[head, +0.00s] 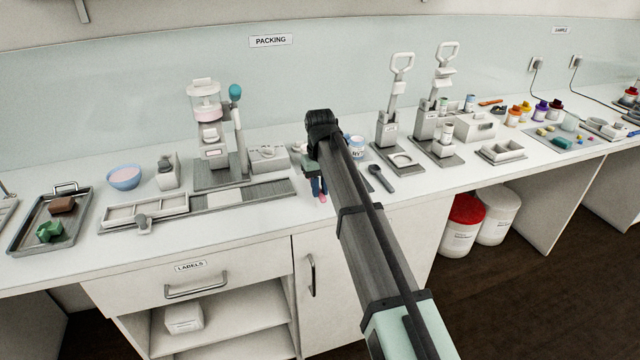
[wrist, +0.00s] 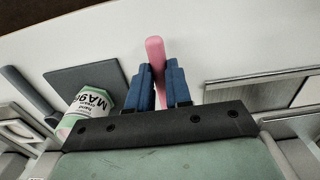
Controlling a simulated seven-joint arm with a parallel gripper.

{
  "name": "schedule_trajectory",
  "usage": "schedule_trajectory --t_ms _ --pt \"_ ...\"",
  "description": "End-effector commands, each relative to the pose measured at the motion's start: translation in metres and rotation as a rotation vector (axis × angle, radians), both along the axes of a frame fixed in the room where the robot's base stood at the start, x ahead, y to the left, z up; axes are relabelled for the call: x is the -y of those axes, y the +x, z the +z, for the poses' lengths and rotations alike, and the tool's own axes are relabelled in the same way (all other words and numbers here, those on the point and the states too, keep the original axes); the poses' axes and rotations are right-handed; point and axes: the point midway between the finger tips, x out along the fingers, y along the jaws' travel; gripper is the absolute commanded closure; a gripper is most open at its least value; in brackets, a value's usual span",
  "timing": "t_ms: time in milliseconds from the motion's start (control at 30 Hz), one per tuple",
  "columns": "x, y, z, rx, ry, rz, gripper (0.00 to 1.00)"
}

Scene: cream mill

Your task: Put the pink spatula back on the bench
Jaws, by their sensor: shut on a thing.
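My gripper (head: 319,186) is over the white bench (head: 240,228), near its front edge and right of the long grey rail. Its blue fingers are shut on the pink spatula (wrist: 155,52), and they also show in the wrist view (wrist: 159,88). The spatula's pink end sticks out past the fingertips in the wrist view. In the head view only a small pink tip (head: 323,198) shows below the fingers. The rest of the spatula is hidden by my gripper. I cannot tell whether the tip touches the bench.
A white labelled tub (head: 356,146) and a dark spoon-like tool (head: 381,178) are right of my gripper. A press (head: 212,130) and grey rail (head: 262,194) stand left. Lever presses (head: 393,110) stand further right. Bare bench lies in front of the rail.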

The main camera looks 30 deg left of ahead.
Motion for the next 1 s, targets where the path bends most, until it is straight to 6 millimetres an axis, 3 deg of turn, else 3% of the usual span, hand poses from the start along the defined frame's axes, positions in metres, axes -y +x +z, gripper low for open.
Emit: schedule_trajectory --t_ms 1000 --pt "0.0000 -0.0003 -0.0080 0.000 0.000 0.000 1.00"
